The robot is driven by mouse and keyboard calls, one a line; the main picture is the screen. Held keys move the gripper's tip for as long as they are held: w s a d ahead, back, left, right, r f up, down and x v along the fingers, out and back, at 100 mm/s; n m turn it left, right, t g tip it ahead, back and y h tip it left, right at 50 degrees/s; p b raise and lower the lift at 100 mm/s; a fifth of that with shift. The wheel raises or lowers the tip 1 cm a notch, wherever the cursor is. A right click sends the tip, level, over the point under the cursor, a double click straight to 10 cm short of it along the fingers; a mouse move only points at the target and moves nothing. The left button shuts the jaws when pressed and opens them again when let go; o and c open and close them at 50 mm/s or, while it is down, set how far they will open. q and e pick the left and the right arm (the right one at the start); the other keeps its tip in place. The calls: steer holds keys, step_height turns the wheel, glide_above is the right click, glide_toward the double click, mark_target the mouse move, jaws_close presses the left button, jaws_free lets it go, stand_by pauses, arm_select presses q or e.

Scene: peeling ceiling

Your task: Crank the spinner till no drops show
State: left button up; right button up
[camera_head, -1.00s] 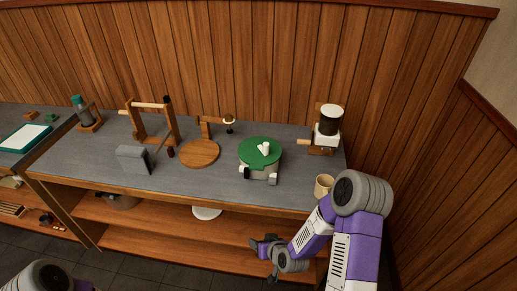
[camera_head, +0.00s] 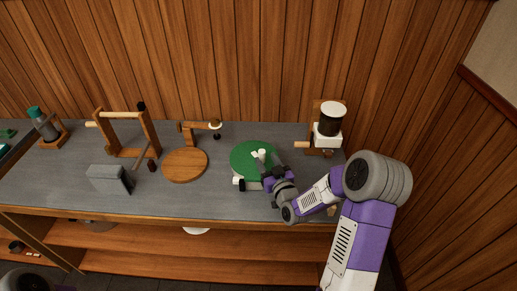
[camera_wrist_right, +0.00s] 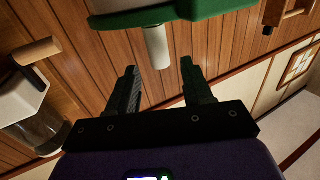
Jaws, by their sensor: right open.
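The spinner (camera_head: 248,152) is a round tub with a green lid, on the grey worktop right of centre. A white crank knob stands up from its lid; the knob (camera_wrist_right: 156,45) also shows in the right wrist view, where the scene appears upside down. My right gripper (camera_head: 268,168) is at the lid's right front side, partly covering the tub. In the right wrist view my right gripper (camera_wrist_right: 159,68) is open, with the knob's free end between its fingertips and gaps on both sides. I cannot make out any drops. My left gripper is out of view.
A black-and-white appliance (camera_head: 328,125) stands behind right. A round wooden board (camera_head: 185,165) with a wooden post, a wooden frame (camera_head: 125,132) and a grey block (camera_head: 110,179) stand to the left. A beige mug (camera_head: 332,210) is mostly hidden by my right arm.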

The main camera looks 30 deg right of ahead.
mark_target(261, 155)
steer(key=shift+w+d, duration=0.15)
steer(key=shift+w, duration=1.1)
steer(key=shift+w+d, duration=0.15)
steer(key=shift+w, duration=1.05)
steer(key=c, duration=0.9)
steer(key=shift+a+m+h+b, duration=0.25)
steer(key=shift+m+h+b, duration=0.15)
steer(key=shift+h+b, duration=0.25)
steer(key=shift+m+h+b, duration=0.4)
steer(key=shift+h, duration=0.15)
steer(key=o, duration=0.9)
